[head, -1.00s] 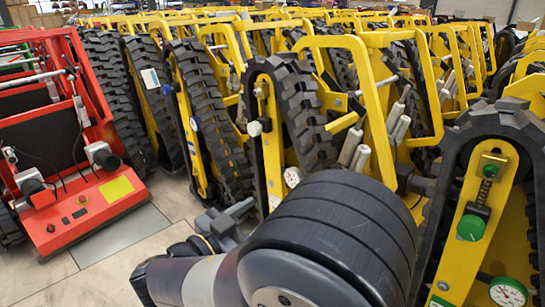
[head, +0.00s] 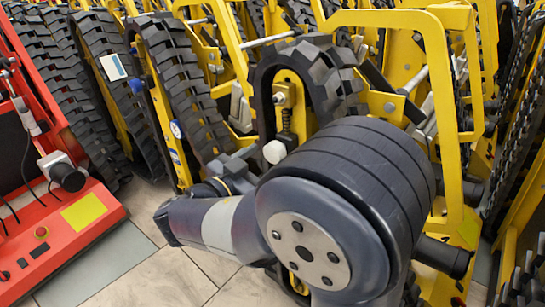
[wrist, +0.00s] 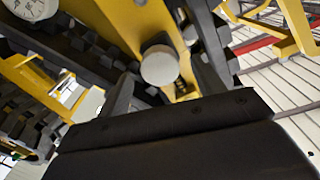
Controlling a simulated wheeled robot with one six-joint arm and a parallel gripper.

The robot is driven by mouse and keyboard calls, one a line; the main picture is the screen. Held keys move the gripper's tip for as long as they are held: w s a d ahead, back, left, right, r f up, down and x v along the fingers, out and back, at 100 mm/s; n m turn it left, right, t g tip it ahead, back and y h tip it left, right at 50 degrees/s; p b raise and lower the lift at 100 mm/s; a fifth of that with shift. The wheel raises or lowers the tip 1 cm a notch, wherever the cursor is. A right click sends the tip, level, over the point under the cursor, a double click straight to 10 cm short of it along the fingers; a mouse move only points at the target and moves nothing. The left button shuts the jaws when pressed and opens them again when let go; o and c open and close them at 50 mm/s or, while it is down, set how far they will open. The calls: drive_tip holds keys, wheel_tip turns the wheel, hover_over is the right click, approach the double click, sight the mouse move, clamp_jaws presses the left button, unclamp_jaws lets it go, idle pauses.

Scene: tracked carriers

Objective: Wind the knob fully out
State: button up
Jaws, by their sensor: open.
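A round white knob (head: 274,152) sits at the front of a yellow tracked carrier (head: 293,105), below a spring on a threaded rod. The knob also shows in the wrist view (wrist: 160,66), its flat face towards the camera. In the head view my gripper (head: 243,162) is just left of the knob, partly hidden by my wrist. I cannot tell whether the fingers touch the knob.
A red machine (head: 62,225) stands at the left with a yellow label. More yellow carriers with black tracks crowd behind and to the right. Bare floor tiles (head: 150,277) lie between the red machine and my arm. A dial gauge (wrist: 30,8) shows at the wrist view's upper left.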

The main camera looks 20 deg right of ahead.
sight(271, 155)
drive_tip(key=shift+x, duration=1.8)
drive_tip(key=c, duration=1)
drive_tip(key=shift+n, duration=0.4)
